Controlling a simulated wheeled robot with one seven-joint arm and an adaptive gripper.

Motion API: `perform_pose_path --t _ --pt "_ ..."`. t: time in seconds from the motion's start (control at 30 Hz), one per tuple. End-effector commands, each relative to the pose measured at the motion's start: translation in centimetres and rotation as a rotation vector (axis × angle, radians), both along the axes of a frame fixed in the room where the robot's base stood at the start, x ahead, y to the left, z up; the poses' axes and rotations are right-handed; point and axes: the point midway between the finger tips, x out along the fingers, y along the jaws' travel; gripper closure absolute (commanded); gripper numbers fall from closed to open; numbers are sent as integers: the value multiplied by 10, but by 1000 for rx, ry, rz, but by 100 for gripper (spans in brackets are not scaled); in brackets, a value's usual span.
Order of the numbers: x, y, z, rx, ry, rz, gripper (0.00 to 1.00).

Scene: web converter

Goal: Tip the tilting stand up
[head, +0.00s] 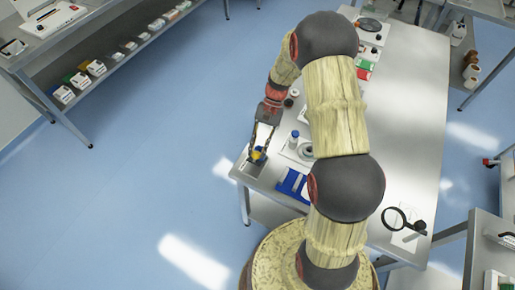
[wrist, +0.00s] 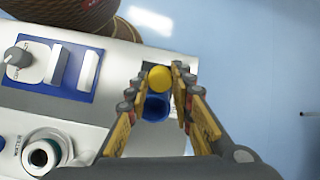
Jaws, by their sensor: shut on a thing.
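My gripper (head: 259,150) reaches down over the near left corner of the long metal table in the head view. A blue piece with a round yellow top (head: 258,155) is between its fingers. In the wrist view, my gripper (wrist: 163,92) has its two yellow-edged fingers on either side of the yellow top (wrist: 160,77) and the blue body (wrist: 155,107). The piece sits at a dark slot in a pale panel. A small grey block (head: 252,170) is around or under it at the table corner. I cannot tell which part tilts.
A blue panel (wrist: 52,68) with a grey knob and white levers lies beside the piece. A white round port (wrist: 42,152) is nearby. The table (head: 405,100) holds more items along its left side. Blue floor is open to the left.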

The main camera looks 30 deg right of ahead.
Motion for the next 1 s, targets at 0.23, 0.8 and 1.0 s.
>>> perform_pose_path --t 0.23,0.8,1.0 --pt "2 -1 1 0 -2 -1 100" --pt "1 -1 1 0 -1 -1 58" --pt "1 -1 1 0 -1 -1 58"
